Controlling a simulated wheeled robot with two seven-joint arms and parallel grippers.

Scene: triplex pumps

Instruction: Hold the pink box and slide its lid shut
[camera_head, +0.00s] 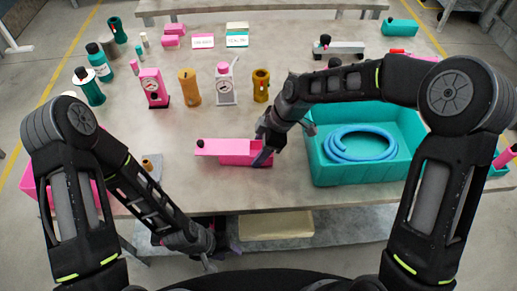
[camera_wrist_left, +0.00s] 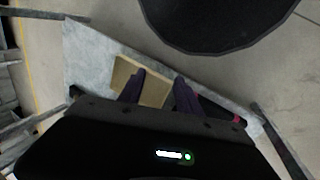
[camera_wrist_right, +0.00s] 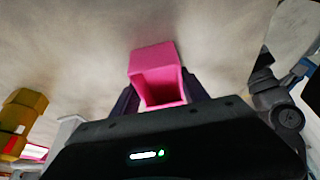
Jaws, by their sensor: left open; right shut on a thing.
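The pink box (camera_head: 236,159) sits near the front edge of the table. Its pink lid (camera_head: 222,147) has a black knob (camera_head: 200,143) at the left end and sticks out past the box's left side; the right part of the box looks uncovered. My right gripper (camera_head: 264,153) is shut on the box's right end and hides part of it. In the right wrist view the box (camera_wrist_right: 156,62) is between the fingers. My left gripper (camera_head: 225,248) is low, in front of the table edge; its fingers (camera_wrist_left: 158,90) are apart and empty.
A teal bin (camera_head: 350,174) with a coiled blue hose (camera_head: 358,142) stands right of the box. Pumps and bottles stand behind, including a pink pump (camera_head: 153,88) and a grey one (camera_head: 226,88). A tan slab (camera_head: 277,225) lies on the lower shelf, below the table edge.

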